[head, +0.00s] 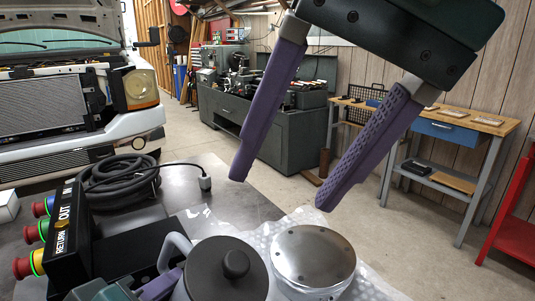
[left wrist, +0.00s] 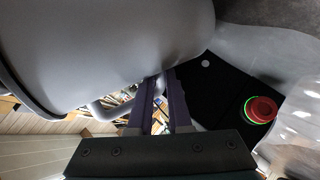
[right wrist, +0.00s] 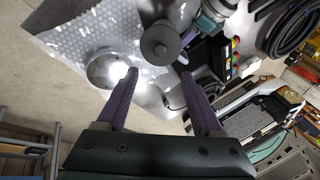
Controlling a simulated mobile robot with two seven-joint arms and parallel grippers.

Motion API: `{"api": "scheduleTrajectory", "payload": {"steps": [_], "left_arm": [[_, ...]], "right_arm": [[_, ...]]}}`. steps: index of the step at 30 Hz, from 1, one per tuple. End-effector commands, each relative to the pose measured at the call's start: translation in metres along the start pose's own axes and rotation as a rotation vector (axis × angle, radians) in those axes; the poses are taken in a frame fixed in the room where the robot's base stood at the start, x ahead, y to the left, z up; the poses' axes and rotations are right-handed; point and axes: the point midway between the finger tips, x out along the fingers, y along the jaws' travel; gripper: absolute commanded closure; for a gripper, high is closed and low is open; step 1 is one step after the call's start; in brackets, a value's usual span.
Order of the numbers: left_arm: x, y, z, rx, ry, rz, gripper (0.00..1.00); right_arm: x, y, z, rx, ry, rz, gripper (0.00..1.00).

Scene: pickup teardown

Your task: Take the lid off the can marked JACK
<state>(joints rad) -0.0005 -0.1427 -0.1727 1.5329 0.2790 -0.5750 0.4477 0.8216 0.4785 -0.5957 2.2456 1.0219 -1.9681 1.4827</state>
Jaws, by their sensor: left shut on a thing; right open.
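A grey can (left wrist: 110,40) with a side handle has a dark round lid (head: 228,272) with a knob on top; no JACK marking shows. The lid sits on the can and also shows in the right wrist view (right wrist: 160,42). My left gripper (head: 165,283) is shut on the can's handle (head: 174,250). My right gripper (head: 282,190) is open and empty, above and apart from the lid. In the right wrist view its fingertips (right wrist: 159,74) point toward the lid, which lies beyond the gap between them.
A silver round metal piece (head: 312,258) is close to the can's right, on bubble wrap (head: 375,287). A black box (head: 70,240) with coloured buttons, marked RETURN, OUT and IN, stands to the left. A coiled black cable (head: 120,180) lies behind it on the dark table (head: 235,205).

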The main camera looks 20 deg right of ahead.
Motion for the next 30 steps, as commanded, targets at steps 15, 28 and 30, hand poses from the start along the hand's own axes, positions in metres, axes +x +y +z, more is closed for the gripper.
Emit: {"api": "scheduleTrajectory", "payload": {"steps": [15, 28, 30], "left_arm": [[0.000, -0.001, 0.000, 0.000, -0.001, -0.001, 1.00], [0.000, -0.001, 0.000, 0.001, -0.001, -0.001, 1.00], [0.000, -0.001, 0.000, 0.001, -0.001, -0.001, 1.00]], "right_arm": [[0.046, 0.001, 0.001, 0.188, -0.008, 0.006, 0.32], [0.114, 0.001, 0.000, 0.186, -0.004, 0.003, 0.32], [0.117, 0.000, 0.000, 0.184, -0.003, 0.003, 0.32]]}}
